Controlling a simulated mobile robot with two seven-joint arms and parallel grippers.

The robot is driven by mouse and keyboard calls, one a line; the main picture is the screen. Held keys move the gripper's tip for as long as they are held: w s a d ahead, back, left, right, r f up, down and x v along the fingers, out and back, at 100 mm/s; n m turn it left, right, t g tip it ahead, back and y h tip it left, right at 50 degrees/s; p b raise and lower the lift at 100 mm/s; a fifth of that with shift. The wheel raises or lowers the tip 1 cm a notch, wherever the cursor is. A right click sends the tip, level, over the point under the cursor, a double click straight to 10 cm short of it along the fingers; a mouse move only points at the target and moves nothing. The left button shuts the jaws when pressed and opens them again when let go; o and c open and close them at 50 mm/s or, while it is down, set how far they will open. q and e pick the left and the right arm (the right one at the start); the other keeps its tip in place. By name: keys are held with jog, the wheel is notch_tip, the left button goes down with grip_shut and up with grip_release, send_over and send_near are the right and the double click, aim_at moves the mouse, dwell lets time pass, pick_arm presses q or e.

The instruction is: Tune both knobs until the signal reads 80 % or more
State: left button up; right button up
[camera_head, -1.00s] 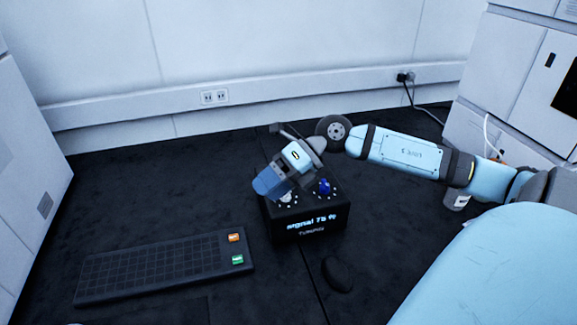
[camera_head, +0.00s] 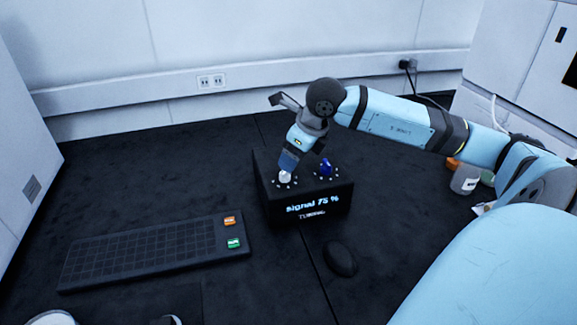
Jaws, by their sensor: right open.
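The black tuning box (camera_head: 272,213) stands on the dark bench, and its front display (camera_head: 312,204) reads "signal 75 %". A white knob (camera_head: 285,177) sits on the left of its top and a blue knob (camera_head: 326,168) on the right, each ringed by white dots. My right gripper (camera_head: 287,168) points down over the white knob, with its fingertips at or just above it. It is open. Whether the fingers touch the knob cannot be told. The blue knob stands free to the right of the gripper.
A black keyboard (camera_head: 140,252) with an orange key and a green key lies left of the box. A black mouse (camera_head: 341,258) lies in front. Bottles (camera_head: 464,179) stand at the right behind my arm. A wall socket (camera_head: 211,81) is at the back.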

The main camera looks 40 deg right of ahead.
aim_at(285, 174)
jog(key=shift+x, duration=2.35)
jog(key=c, duration=0.9)
